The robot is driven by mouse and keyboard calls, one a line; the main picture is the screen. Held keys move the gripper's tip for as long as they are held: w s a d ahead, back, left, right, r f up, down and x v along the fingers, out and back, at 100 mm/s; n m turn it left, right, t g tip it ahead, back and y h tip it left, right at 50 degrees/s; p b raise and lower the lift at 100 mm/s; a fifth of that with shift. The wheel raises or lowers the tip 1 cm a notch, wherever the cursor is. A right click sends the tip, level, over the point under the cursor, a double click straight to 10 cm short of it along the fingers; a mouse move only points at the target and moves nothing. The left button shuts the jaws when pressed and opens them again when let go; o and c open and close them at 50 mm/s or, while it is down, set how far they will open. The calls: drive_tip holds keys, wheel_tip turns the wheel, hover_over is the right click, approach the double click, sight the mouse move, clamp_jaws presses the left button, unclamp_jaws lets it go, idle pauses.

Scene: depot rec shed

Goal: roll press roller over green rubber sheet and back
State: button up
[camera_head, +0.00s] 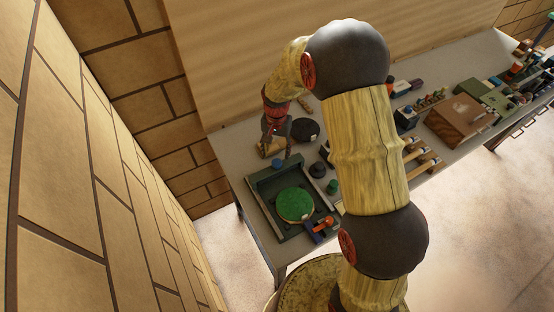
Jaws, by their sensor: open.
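The green rubber sheet (295,204) is a bright green round shape lying in a dark green shallow frame near the left end of the bench. A tan cylinder (271,147), which looks like the press roller, lies just beyond the frame's far edge. My gripper (278,150) is open and points down at the tan cylinder, close above or around it. I cannot tell whether the fingers touch it. The fingertips are small and partly merge with the cylinder. My arm hides the middle of the bench.
A black round disc (305,130) lies right of my gripper. A blue knob (278,164) sits by the frame's far edge. A purple and orange item (321,228) is at its near right corner. A brown box (459,120) and several tools stand farther right. A wooden wall rises behind.

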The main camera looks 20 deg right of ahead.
sight(277, 162)
drive_tip(key=shift+f, duration=3.15)
drive_tip(key=shift+c, duration=1.1)
clamp_jaws()
